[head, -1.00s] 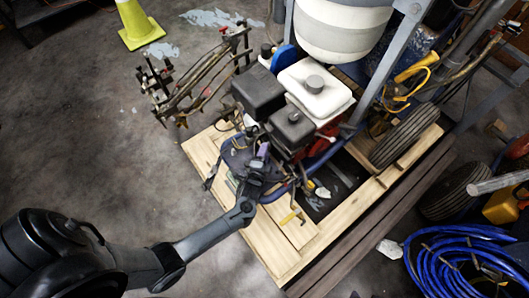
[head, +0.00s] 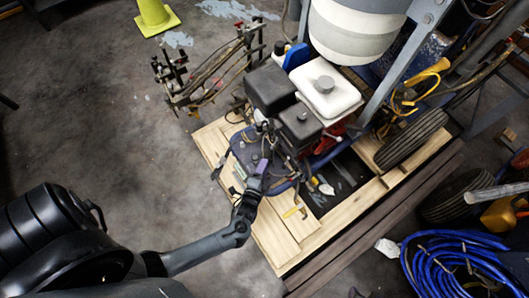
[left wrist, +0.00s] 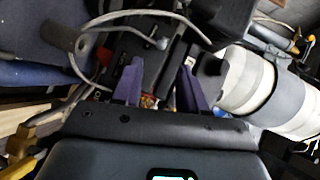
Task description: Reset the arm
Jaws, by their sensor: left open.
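My left arm comes in from the left of the head view. My left gripper (head: 262,165) is over the near end of the line striper, in front of its engine (head: 300,122). In the left wrist view, the two purple fingers of the left gripper (left wrist: 157,82) stand apart with nothing between them. Dark machine parts and a grey cable (left wrist: 150,18) lie just beyond them. Whether the fingers touch any part cannot be told. My right gripper is not in view.
The striper stands on a wooden pallet (head: 270,238), with a white striped bucket (head: 350,35) behind the engine. A coiled blue hose (head: 455,270) lies at the lower right. A yellow-green cone (head: 155,15) stands at the upper left.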

